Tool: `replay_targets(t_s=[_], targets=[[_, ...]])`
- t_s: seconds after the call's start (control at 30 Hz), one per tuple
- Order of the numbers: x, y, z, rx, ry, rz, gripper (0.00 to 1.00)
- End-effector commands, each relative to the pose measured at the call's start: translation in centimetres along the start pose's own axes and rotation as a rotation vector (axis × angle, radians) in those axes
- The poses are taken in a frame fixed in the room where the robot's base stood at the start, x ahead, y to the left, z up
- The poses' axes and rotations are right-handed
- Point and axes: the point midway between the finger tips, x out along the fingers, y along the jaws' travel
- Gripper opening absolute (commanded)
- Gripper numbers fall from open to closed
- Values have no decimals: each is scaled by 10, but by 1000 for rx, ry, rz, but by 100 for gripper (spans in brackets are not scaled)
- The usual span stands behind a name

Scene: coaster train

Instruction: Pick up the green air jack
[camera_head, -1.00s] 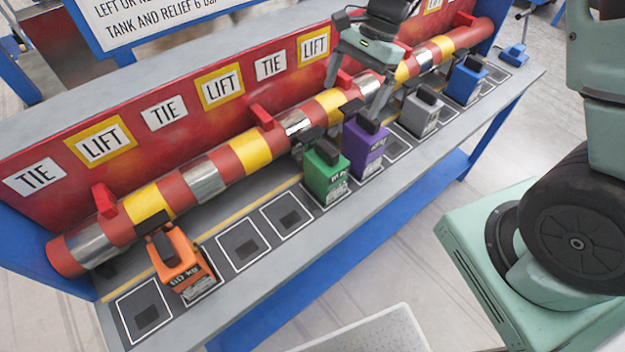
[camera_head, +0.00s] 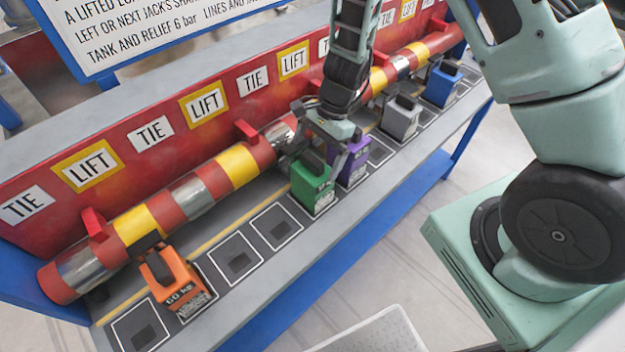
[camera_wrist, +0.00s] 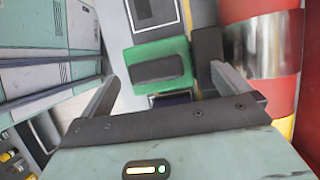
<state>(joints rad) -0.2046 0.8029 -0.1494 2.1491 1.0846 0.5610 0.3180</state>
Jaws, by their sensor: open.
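The green air jack (camera_head: 308,188) stands upright on the grey bench, between the purple jack and two empty marked squares. It has a black handle block on top. In the wrist view its green top (camera_wrist: 150,48) shows from above, ahead of my gripper (camera_wrist: 170,84), with one finger to each side in the picture. In the head view my gripper (camera_head: 322,148) is open just above and behind the green jack, partly hiding the purple jack. I cannot tell whether the fingers touch anything.
A purple jack (camera_head: 354,165) stands close to the right, then a grey jack (camera_head: 401,122) and a blue jack (camera_head: 440,87). An orange jack (camera_head: 178,284) stands at left. A striped pipe (camera_head: 190,197) runs along behind the jacks, with a red sign board behind it.

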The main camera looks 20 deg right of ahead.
Motion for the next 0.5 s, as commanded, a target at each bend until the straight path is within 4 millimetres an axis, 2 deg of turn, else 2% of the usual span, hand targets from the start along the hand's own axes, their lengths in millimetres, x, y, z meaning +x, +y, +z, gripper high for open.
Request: replay_targets(t_s=[0.2,0.3,0.5], targets=[[31,3,5,1,-1,4,100],[40,3,5,0,-1,3,100],[43,2,5,0,-1,0,100]])
